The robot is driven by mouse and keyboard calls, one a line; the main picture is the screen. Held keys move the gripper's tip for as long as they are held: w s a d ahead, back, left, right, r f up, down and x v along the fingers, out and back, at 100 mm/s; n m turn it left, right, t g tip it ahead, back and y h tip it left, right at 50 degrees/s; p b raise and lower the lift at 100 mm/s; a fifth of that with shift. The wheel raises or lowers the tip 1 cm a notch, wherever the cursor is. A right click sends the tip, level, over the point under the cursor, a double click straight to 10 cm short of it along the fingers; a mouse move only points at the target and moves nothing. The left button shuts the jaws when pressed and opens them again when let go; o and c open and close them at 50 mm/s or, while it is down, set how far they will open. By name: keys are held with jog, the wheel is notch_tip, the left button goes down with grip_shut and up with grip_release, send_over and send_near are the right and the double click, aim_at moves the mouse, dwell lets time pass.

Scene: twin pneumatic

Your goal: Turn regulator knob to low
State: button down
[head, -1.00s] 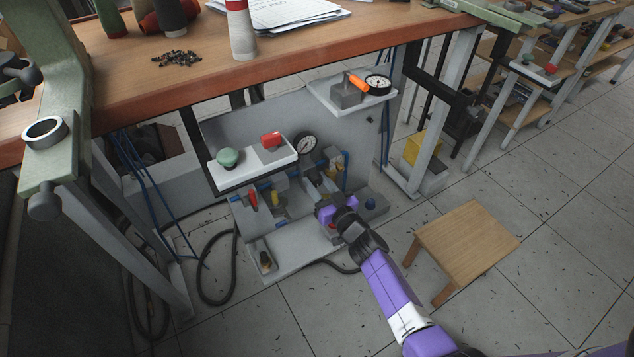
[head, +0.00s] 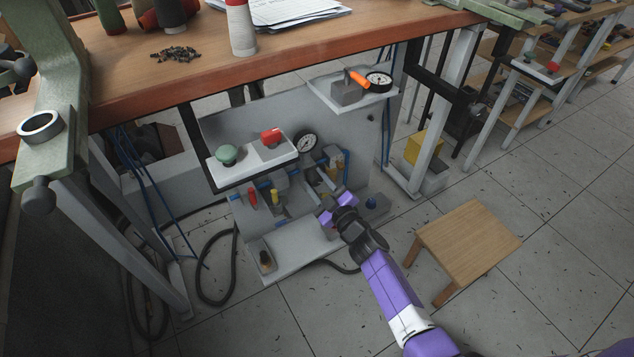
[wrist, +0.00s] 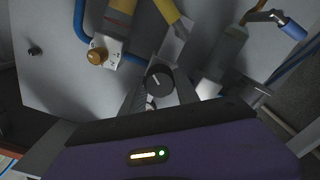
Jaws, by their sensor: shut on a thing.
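In the wrist view a round dark knob (wrist: 159,77) with a light pointer line sits on a pale block, with small marks beside it. My gripper (wrist: 163,90) has its two grey fingers closed on either side of this knob. The lettering is too small to read, so I cannot tell the knob's setting. In the head view my purple gripper (head: 338,207) is low at the pneumatic panel (head: 350,160) under the bench. There it hides the knob.
A brass knob (wrist: 97,56) on a white plate and blue tubing (wrist: 80,20) lie close by. A white shelf (head: 240,175) carries a green button (head: 228,155) and a red one (head: 270,136). A wooden stool (head: 465,240) stands right of my arm.

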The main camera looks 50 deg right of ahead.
jog(key=n+b, duration=0.1)
jog(key=n, duration=0.5)
jog(key=shift+f+n+b, duration=0.2)
jog(key=shift+n+b, duration=0.1)
jog(key=shift+b, duration=0.1)
jog(key=n+b, duration=0.2)
jog(key=n, duration=0.4)
jog(key=n+b, duration=0.2)
jog(key=n, duration=0.4)
jog(key=shift+f+n, duration=0.15)
jog(key=shift+n, duration=0.25)
jog(key=n+b, duration=0.1)
jog(key=n, duration=0.5)
jog(key=shift+b, duration=0.3)
jog(key=shift+n, duration=0.3)
jog(key=c, duration=0.9)
grip_release()
